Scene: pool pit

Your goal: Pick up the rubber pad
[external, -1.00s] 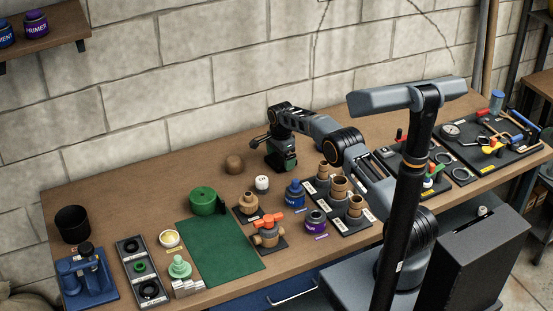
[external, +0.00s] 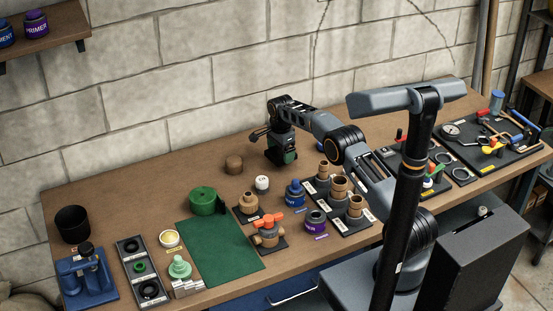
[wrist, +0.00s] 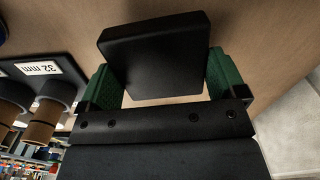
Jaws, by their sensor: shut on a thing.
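The rubber pad (wrist: 155,52) is a black, flat, square-edged block in the wrist view. My gripper (wrist: 162,80) is shut on it, with a green fingertip against each side. In the external view my gripper (external: 281,153) is over the back middle of the table, pointing down. The pad cannot be made out there, and any gap between it and the tabletop is hard to judge.
A board of brown fittings (external: 340,187) stands in front of my gripper; its "32 mm" label (wrist: 38,68) shows in the wrist view. The tabletop (external: 150,190) has bare wood along the back.

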